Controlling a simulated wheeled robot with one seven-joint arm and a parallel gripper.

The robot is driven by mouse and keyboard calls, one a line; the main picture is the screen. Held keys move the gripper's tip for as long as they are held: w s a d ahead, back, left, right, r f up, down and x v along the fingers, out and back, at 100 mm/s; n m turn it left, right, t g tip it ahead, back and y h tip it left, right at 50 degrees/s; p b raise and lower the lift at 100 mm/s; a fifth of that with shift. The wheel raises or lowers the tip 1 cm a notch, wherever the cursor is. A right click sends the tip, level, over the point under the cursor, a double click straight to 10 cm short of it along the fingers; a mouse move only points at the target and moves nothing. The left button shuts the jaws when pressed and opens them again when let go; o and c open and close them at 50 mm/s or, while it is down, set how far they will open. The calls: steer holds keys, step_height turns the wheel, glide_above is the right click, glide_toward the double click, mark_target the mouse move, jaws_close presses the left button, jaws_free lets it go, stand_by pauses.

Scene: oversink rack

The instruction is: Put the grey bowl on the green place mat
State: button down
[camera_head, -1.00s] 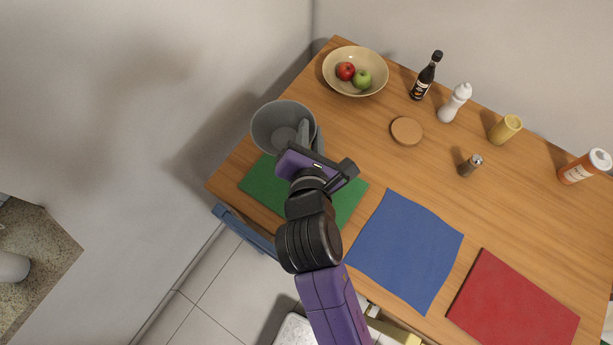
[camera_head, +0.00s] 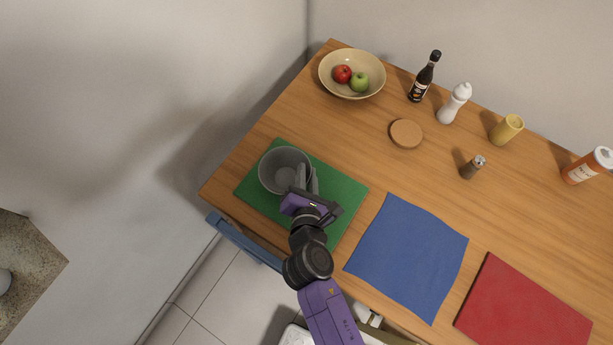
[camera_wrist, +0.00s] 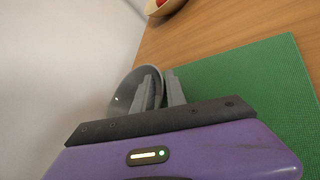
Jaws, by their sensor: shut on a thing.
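The grey bowl (camera_head: 276,174) is at the left part of the green place mat (camera_head: 345,192) in the head view, over the mat. I cannot tell whether it touches the mat. My gripper (camera_head: 306,179) is shut on the bowl's right-hand wall, one finger inside and one outside. In the wrist view the bowl (camera_wrist: 122,92) is partly hidden behind my fingers (camera_wrist: 160,92), with the mat (camera_wrist: 245,85) to the right.
A blue mat (camera_head: 408,258) and a red mat (camera_head: 522,310) lie to the right. A beige bowl (camera_head: 352,91) with a red apple and a green apple stands at the back. A cork coaster (camera_head: 406,133), bottles and shakers stand to the right of it. A wall borders the table's left.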

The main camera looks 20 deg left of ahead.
steer(key=shift+f, duration=0.7)
steer(key=c, duration=1.3)
jaws_free()
steer(key=shift+f, duration=0.1)
steer(key=v, duration=1.2)
